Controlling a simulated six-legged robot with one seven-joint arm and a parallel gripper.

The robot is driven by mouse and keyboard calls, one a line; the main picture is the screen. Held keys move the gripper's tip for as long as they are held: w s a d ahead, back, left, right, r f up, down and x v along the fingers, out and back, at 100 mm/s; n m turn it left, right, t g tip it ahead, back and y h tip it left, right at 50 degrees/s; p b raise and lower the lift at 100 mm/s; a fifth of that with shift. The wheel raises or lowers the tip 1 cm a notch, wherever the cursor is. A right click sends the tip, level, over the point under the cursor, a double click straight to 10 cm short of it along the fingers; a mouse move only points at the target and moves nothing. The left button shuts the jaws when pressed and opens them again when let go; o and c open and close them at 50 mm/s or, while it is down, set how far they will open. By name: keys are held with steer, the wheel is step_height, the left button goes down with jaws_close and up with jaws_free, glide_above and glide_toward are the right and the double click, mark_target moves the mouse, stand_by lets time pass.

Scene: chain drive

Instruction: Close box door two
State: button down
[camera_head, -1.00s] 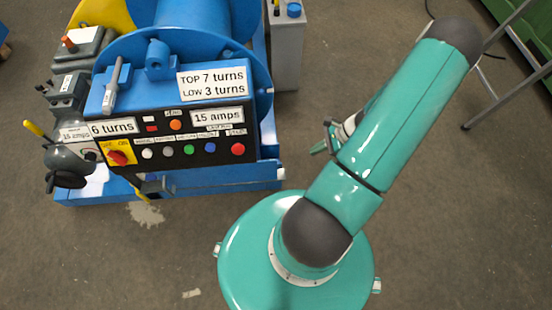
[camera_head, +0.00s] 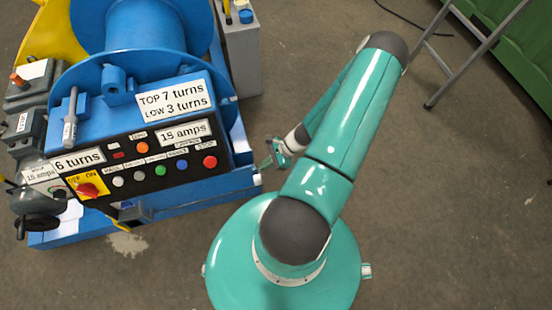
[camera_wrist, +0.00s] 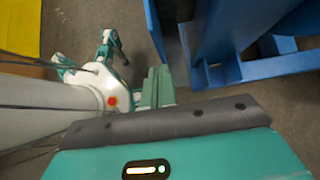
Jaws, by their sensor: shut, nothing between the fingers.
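No part in view can be made out for sure as box door two. The blue chain drive machine (camera_head: 140,60) stands at the left of the head view, with a black control panel (camera_head: 140,165) of buttons and a red switch on its front. My gripper (camera_head: 272,156) is just right of the panel's end in the head view, partly behind my arm. It is shut and empty. Its teal fingers (camera_wrist: 156,88) also show in the wrist view, pointing past blue framework (camera_wrist: 235,70). I cannot tell whether it touches anything.
A grey box (camera_head: 241,58) with a blue cap stands behind the machine's right end. Dark grey boxes (camera_head: 30,85) and a handwheel (camera_head: 38,222) sit at its left end. A metal stand (camera_head: 470,50) and a green cabinet (camera_head: 515,45) are at the right. The floor between is clear.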

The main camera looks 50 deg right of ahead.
mark_target(240, 170)
steer(key=shift+w+a, duration=0.6)
steer(key=shift+a, duration=0.25)
steer(key=shift+w, duration=0.1)
steer(key=w+a, duration=0.1)
steer(key=a, duration=0.1)
steer(key=w+a, duration=0.2)
steer(key=a, duration=0.1)
steer(key=w+a, duration=0.2)
steer(key=shift+w+a, duration=0.2)
steer(key=shift+a, duration=0.1)
steer(key=shift+s+d, duration=0.1)
steer(key=shift+d, duration=0.05)
